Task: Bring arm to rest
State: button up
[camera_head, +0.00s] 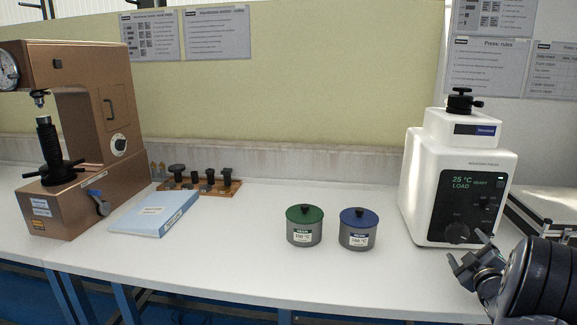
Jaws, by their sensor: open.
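My gripper (468,262) is at the lower right, in front of the white press and near the table's front edge. Its fingers are open, with nothing visible between them. My dark arm links fill the lower right corner and hide that part of the table. The white press (420,190) stands upright on the table, its dark panel reading 25 °C and LOAD. A grey pot with a green lid (304,225) and a grey pot with a blue lid (357,229) stand side by side left of my gripper, apart from it.
A brown hardness tester (82,120) stands at the left. A blue-white binder (152,213) lies beside it, before a wooden rack (215,188) with several dark pieces. A case (540,215) is partly visible at the right. The white table (240,255) is clear at centre front.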

aim_at(458, 236)
jog(key=x, duration=0.6)
jog(key=shift+s+f+n, duration=0.1)
jog(key=shift+f+n, duration=0.05)
jog(key=shift+n, duration=0.25)
jog(key=n+b, duration=0.1)
jog(key=n, duration=0.3)
jog(key=shift+n+b, duration=0.35)
jog(key=shift+n, duration=0.05)
jog(key=n, duration=0.5)
jog(key=shift+s+n, duration=0.1)
jog(key=shift+n, duration=0.2)
jog(key=n+p, duration=0.2)
jog(key=n, duration=0.3)
jog(key=n+p, duration=0.4)
jog(key=shift+n+p, duration=0.6)
jog(key=shift+n, duration=0.1)
